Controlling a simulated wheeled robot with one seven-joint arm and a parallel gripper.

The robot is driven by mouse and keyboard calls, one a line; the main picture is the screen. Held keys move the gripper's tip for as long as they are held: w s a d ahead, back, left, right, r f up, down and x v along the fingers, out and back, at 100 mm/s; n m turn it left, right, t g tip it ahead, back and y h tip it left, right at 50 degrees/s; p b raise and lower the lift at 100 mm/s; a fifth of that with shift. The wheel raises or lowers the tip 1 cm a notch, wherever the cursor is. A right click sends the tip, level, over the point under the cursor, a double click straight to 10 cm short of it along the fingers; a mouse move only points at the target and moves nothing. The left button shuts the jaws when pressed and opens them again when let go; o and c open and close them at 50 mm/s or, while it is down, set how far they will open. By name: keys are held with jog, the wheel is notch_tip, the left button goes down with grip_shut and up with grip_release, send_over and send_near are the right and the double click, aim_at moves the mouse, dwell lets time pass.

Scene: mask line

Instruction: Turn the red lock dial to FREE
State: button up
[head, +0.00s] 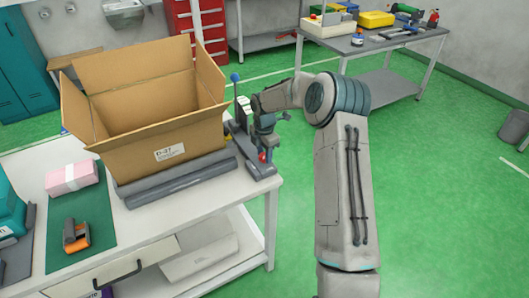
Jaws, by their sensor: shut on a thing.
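The red lock dial (262,157) shows as a small red spot low on a dark grey fixture (241,137) at the right end of the white table. My gripper (263,149) reaches down beside the fixture with its fingers at the dial, and it is shut on the dial. The fingers and the fixture hide most of the dial. Its marks and the word FREE are too small to read, so I cannot tell which way it points. A lever with a blue knob (235,77) stands upright on the fixture.
An open cardboard box (150,130) stands on a grey roller bed (178,183) left of the fixture. A pink-and-white pack (74,178) and an orange-and-grey tool (75,236) lie on a green mat (96,221).

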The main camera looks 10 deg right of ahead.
aim_at(264, 155)
jog(key=n, duration=0.3)
jog(key=shift+r+n+p, duration=0.15)
jog(key=shift+n+p, duration=0.2)
jog(key=shift+n, duration=0.05)
jog(key=shift+w+n+p, duration=0.1)
jog(key=shift+n+p, duration=0.35)
jog(key=shift+n, duration=1.45)
jog(key=o, duration=1)
jog(key=shift+r+b, duration=0.8)
jog(key=shift+r, duration=6.05)
